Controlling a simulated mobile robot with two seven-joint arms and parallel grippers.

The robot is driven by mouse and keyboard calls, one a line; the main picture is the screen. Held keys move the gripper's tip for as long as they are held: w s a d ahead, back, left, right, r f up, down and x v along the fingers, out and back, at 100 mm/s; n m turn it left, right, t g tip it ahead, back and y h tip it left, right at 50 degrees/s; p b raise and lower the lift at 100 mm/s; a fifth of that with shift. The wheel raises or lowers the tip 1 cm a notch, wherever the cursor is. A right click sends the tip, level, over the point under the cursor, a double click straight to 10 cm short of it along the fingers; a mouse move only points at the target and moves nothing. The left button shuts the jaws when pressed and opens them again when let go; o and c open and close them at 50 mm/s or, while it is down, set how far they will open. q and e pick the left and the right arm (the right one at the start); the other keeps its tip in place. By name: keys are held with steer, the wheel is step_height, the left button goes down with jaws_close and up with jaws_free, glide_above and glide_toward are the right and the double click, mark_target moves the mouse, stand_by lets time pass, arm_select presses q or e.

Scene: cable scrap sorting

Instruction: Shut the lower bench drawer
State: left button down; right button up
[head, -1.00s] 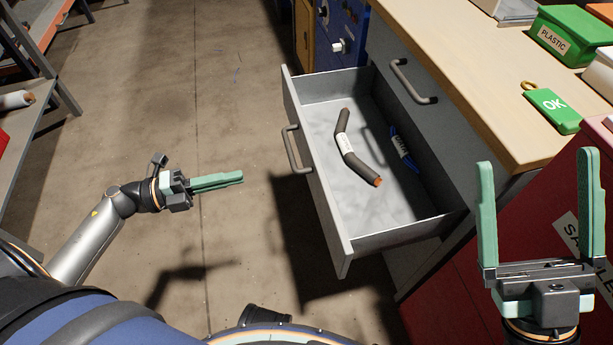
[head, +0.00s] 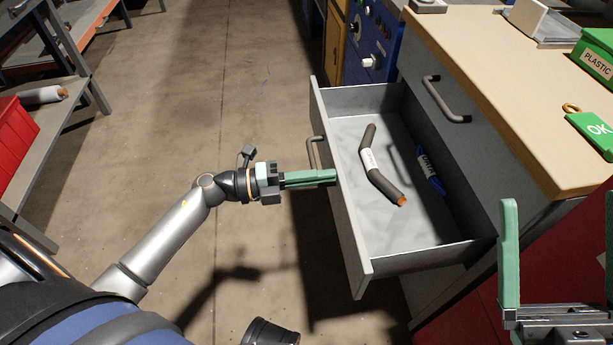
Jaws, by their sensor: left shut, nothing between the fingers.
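The lower bench drawer (head: 362,262) is pulled well out of the grey bench, its front panel facing left. A bar handle (head: 313,150) is on that front. Inside lie a bent grey cable piece (head: 378,172) with a white label and copper end, and a blue cable bundle (head: 431,172). My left gripper (head: 334,176) is shut and empty, its fingertips at the drawer front just below the handle in the picture; I cannot tell whether they touch. My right gripper (head: 560,262) is at the lower right with its fingers wide apart, partly cut off by the frame edge.
The upper drawer's handle (head: 446,100) sits on the bench front under the wooden top (head: 490,90). A green OK tag (head: 594,130) and a green PLASTIC bin (head: 597,62) are on top. A shelf with a red crate (head: 15,140) stands left.

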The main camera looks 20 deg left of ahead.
arm_select(q)
steer(key=shift+w+d, duration=0.1)
steer(key=shift+d, duration=0.05)
steer(key=x, duration=2.4)
steer(key=shift+w+r, duration=0.15)
steer(key=shift+r, duration=0.05)
